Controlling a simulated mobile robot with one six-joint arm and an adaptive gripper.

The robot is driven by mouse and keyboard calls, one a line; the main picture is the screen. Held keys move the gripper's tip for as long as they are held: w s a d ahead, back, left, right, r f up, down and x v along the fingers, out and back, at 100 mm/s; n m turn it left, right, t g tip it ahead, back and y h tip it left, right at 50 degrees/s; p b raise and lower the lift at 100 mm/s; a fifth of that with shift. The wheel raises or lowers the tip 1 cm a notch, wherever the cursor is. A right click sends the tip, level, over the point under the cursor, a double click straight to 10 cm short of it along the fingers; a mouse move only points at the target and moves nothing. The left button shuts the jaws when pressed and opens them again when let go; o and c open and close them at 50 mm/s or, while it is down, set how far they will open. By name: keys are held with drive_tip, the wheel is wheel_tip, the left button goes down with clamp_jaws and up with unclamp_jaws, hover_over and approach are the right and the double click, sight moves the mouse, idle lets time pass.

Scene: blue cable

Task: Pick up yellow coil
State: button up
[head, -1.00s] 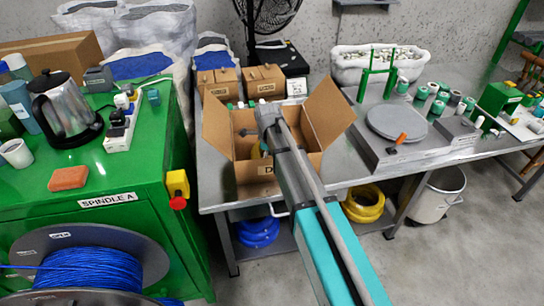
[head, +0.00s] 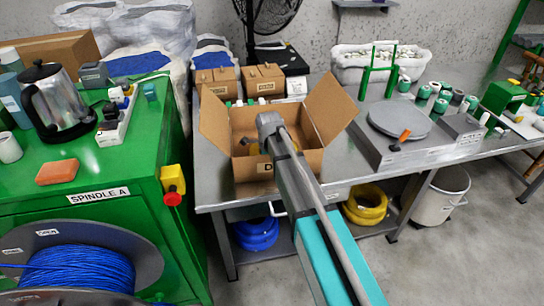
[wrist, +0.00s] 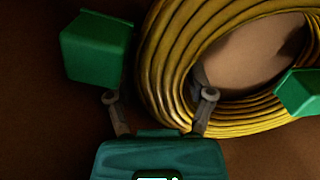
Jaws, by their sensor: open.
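A yellow coil (wrist: 172,65) lies in the open cardboard box (head: 243,170) on the metal bench. In the wrist view it fills the upper middle and right, and its upper part is cut off by the frame. My gripper (wrist: 198,68) is open, its two green fingertips wide apart. The left fingertip is outside the coil's left side, over brown cardboard. The right fingertip overlaps the coil's right side; its depth is unclear. Nothing is held. In the head view my arm reaches into the box and hides the gripper and most of the coil.
Box flaps stand open around my arm. A second yellow coil (head: 366,204) and a blue coil (head: 256,234) lie on the shelf below. Right of the box is a scale with a round plate (head: 399,121). A green cabinet (head: 125,216) stands at left.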

idle(0.5)
clamp_jaws()
